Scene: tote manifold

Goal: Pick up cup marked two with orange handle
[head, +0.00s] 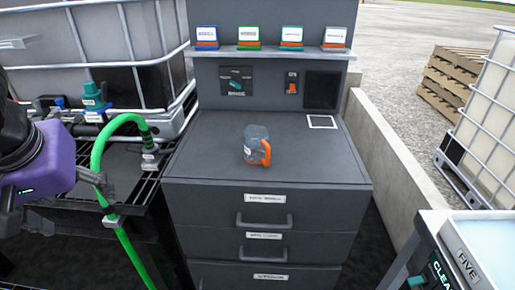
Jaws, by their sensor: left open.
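A clear cup (256,143) with an orange handle (266,152) stands upright on top of the dark grey drawer cabinet (210,165). Its handle points to the right and front. A small pale label shows on its side, but I cannot read its marking. My left gripper (105,192) is at the left, open and empty, well apart from the cup and to its left, near the green hose. My right gripper is not in view.
A green hose (103,150) and a black grated rack (70,222) lie left of the cabinet. A shelf (270,52) with several coloured labelled blocks crosses the back panel. A white square outline (322,122) marks the cabinet top's right. A tub (485,240) stands front right.

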